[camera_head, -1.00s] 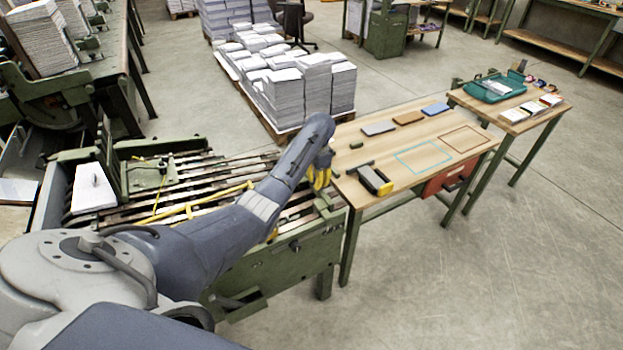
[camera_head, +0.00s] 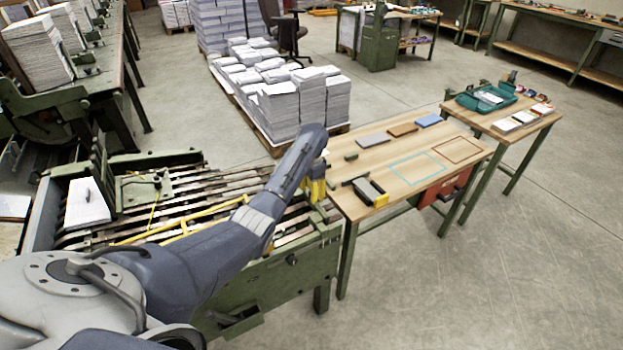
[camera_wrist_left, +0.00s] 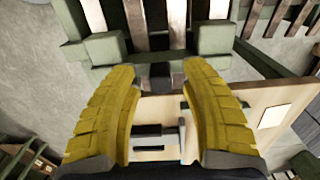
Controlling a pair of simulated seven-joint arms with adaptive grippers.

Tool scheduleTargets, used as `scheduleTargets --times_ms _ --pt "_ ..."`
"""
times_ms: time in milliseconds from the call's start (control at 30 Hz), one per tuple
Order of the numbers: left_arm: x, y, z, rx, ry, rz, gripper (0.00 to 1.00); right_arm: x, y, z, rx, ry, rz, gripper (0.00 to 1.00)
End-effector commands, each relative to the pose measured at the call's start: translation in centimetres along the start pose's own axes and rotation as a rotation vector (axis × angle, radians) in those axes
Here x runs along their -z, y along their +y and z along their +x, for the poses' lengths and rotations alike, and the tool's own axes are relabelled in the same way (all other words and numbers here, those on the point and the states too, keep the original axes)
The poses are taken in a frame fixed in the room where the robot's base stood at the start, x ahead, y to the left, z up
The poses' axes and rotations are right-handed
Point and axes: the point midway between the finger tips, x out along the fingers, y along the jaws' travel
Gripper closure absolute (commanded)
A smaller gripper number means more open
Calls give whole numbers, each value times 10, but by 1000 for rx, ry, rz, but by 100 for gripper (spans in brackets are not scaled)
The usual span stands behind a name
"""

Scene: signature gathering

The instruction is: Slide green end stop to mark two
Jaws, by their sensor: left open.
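My left gripper (camera_head: 318,186), with yellow fingers, is over the right end of the green slatted gathering machine (camera_head: 290,260), beside the wooden table. In the left wrist view its two fingers (camera_wrist_left: 160,72) are spread with a gap between them. Green blocks (camera_wrist_left: 105,48) and (camera_wrist_left: 206,66) sit on a green crossbar just beyond the fingertips, with a small dark piece (camera_wrist_left: 160,76) between. Another green fixture (camera_head: 150,186) stands on the slats farther left. I cannot tell which green part is the end stop, and no numbered mark is readable. My right gripper is not in view.
The wooden table (camera_head: 385,200) holds a yellow-and-black tool (camera_head: 369,189), coloured pads (camera_head: 403,129) and taped outlines. A red drawer (camera_head: 446,187) hangs beneath. Paper stacks (camera_head: 281,105) stand on a pallet behind. Yellow bars (camera_head: 185,229) cross the slats.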

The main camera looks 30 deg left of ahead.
Motion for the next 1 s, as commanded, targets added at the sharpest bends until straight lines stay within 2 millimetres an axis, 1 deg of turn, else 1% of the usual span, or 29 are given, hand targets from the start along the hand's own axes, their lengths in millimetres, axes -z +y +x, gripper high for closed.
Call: scheduleTargets --times_ms 300,533,733,1000 --pt "1 0 -50 2 5 1 55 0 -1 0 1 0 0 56" --pt "0 0 -81 2 4 2 55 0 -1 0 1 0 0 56" --pt "-1 -2 -95 6 1 -1 55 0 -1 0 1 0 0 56" --pt "-1 -1 -106 4 0 0 55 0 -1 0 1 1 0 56"
